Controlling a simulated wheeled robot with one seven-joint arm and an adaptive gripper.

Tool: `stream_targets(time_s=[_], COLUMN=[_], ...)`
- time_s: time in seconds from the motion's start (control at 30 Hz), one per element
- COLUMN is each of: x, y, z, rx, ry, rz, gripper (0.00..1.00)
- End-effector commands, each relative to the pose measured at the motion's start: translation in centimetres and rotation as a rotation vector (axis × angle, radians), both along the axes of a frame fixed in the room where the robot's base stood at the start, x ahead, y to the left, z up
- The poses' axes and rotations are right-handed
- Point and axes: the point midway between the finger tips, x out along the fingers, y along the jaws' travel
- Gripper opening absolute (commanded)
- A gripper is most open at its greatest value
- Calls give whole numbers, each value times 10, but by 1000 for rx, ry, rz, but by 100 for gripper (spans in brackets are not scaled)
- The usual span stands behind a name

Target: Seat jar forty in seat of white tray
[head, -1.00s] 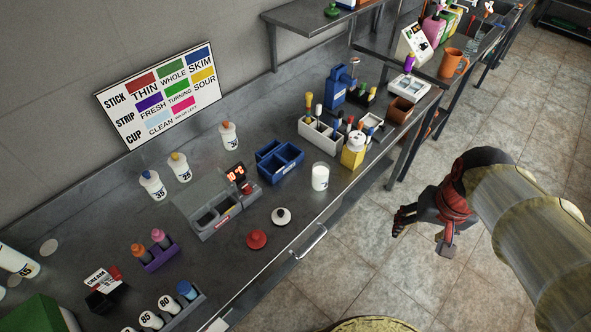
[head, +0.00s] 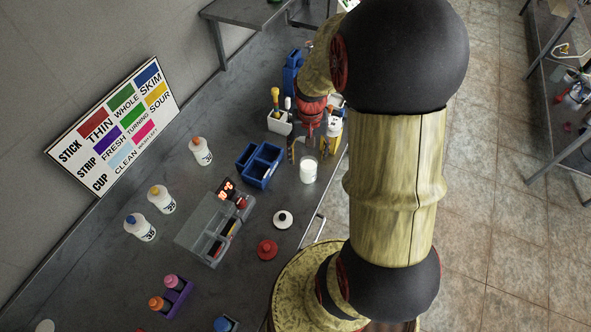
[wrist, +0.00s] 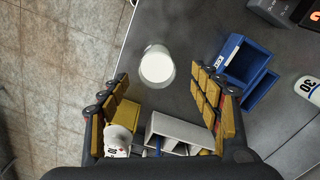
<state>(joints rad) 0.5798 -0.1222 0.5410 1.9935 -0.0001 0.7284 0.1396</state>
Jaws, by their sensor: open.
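My gripper (wrist: 161,92) is open and empty, fingers spread above the bench; it also shows in the head view (head: 309,150). An open white jar or glass of milk (wrist: 157,66) stands just beyond the fingertips, and in the head view (head: 308,171) it stands upright on the bench. I see no number on it. A white tray (wrist: 187,129) with compartments lies below the fingers; in the head view a white holder (head: 279,126) has coloured sticks in it. A white jar (wrist: 118,138) with a number I cannot read surely sits at the yellow block (wrist: 127,112). No jar clearly reads forty.
A blue divided bin (wrist: 243,72) stands right of the milk.

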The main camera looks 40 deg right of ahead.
Motion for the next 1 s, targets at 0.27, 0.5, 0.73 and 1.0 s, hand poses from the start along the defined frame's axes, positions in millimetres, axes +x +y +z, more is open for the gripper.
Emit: stream_targets(time_s=[0.27, 0.5, 0.73, 1.0], x=[-1, -1, 0, 0], y=[0, -3, -4, -4], z=[-27, -53, -76, -76], rx=[1, 2, 0, 0], ry=[2, 2, 0, 0], rz=[-2, -2, -2, -1], gripper=[63, 63, 63, 59])
